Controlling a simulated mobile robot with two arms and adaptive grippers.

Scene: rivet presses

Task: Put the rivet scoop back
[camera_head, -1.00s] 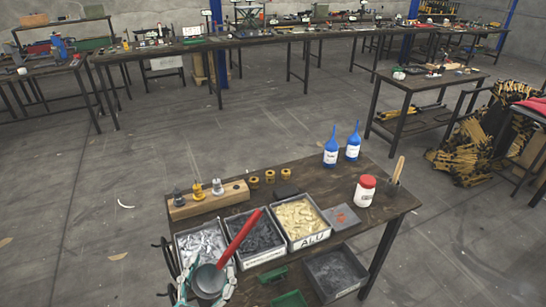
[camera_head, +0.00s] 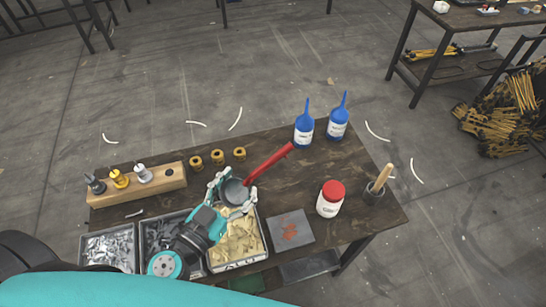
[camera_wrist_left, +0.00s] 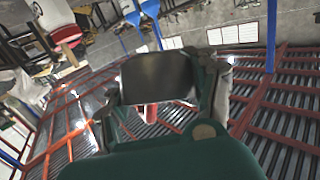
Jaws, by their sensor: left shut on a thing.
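The rivet scoop has a grey bowl (camera_head: 235,191) and a red handle (camera_head: 268,164) that points up and right in the head view. My left gripper (camera_head: 232,196) is shut on the scoop at its bowl, over the back of the bin of pale yellow rivets (camera_head: 228,268). In the left wrist view the dark bowl (camera_wrist_left: 158,80) fills the space between the fingers, with a bit of red below it. I cannot tell whether the scoop touches the bench (camera_head: 300,190). My right gripper is not in view.
Bins of silver rivets (camera_head: 108,250) and dark rivets stand left. A wooden block (camera_head: 137,187) with nozzles and several brass rings (camera_head: 217,157) are behind.

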